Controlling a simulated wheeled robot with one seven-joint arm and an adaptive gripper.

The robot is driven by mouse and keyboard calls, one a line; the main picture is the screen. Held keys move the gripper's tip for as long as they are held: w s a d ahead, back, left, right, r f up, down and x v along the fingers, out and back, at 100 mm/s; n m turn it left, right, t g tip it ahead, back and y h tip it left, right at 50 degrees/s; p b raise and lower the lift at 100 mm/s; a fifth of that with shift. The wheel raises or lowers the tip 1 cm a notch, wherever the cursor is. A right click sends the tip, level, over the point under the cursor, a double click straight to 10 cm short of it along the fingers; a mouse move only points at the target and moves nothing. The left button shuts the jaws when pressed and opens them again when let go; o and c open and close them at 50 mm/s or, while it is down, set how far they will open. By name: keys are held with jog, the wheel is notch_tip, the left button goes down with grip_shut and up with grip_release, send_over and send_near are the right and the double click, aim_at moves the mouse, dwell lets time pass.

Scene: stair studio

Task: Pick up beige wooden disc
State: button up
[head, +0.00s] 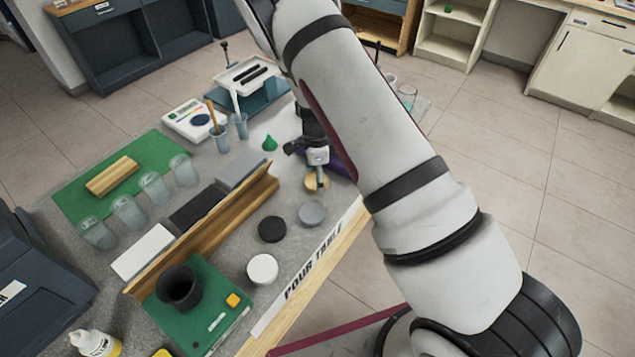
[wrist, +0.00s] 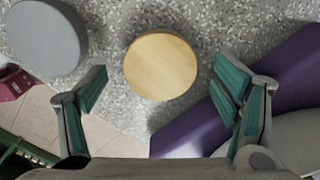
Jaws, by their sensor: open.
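The beige wooden disc (wrist: 160,66) lies flat on the speckled grey table, seen from above in the wrist view. In the head view the disc (head: 317,181) is near the table's right edge, partly hidden by my gripper. My gripper (wrist: 163,92) is open and empty, its green-padded fingers spread to the left and right of the disc's near side. In the head view my gripper (head: 308,165) points down above the disc. I cannot tell the exact height of the fingers over the table.
A grey disc (head: 312,213) lies close to the wooden one, with black (head: 272,229) and white (head: 262,269) discs further along. A purple object (wrist: 245,85) sits close on the right in the wrist view. A wooden rail (head: 205,240) stands left of the discs.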

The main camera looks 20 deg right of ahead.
jog(key=shift+f, duration=0.5)
jog(key=c, duration=1.2)
